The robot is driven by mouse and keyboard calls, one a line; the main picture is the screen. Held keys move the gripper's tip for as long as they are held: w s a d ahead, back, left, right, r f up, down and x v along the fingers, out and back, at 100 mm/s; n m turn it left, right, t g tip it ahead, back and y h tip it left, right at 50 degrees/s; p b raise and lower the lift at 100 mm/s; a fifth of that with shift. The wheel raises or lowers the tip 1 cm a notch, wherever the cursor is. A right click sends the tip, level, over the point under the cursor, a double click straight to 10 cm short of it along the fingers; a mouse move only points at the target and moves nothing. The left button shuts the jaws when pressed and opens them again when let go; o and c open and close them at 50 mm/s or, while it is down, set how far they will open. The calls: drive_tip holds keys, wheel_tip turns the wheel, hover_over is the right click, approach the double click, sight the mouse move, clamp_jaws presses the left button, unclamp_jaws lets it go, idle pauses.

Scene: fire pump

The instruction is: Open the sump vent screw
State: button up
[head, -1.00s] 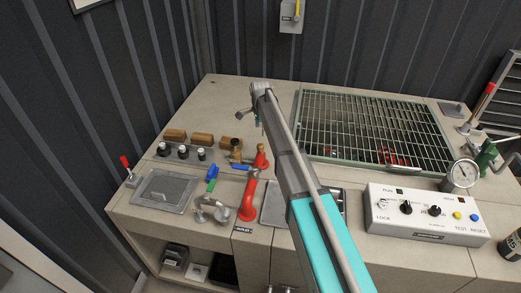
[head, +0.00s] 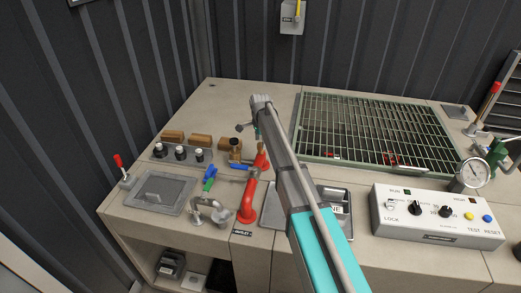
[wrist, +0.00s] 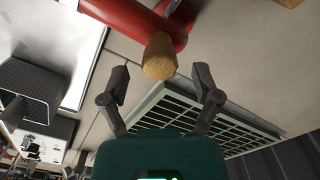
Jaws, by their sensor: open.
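A tan, brass-coloured cylindrical knob (wrist: 159,56) sits at the end of a red pipe (wrist: 130,18) in the wrist view. It may be the sump vent screw; no label on it can be read. My gripper (wrist: 159,70) is open, with one finger to each side of the knob's near end. In the head view my arm hides most of the gripper, and the red pipework (head: 248,203) stands left of the arm.
A green-framed grating (head: 370,128) covers an opening at back right. A control box (head: 435,217) and pressure gauge (head: 475,173) stand at front right. Valves with blue and green handles (head: 209,178), black knobs (head: 180,153) and wooden blocks (head: 202,141) crowd the left. The back left bench is clear.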

drive_tip(key=shift+f+b, duration=0.75)
drive_tip(key=shift+f, duration=0.25)
drive_tip(key=shift+c, duration=0.2)
clamp_jaws()
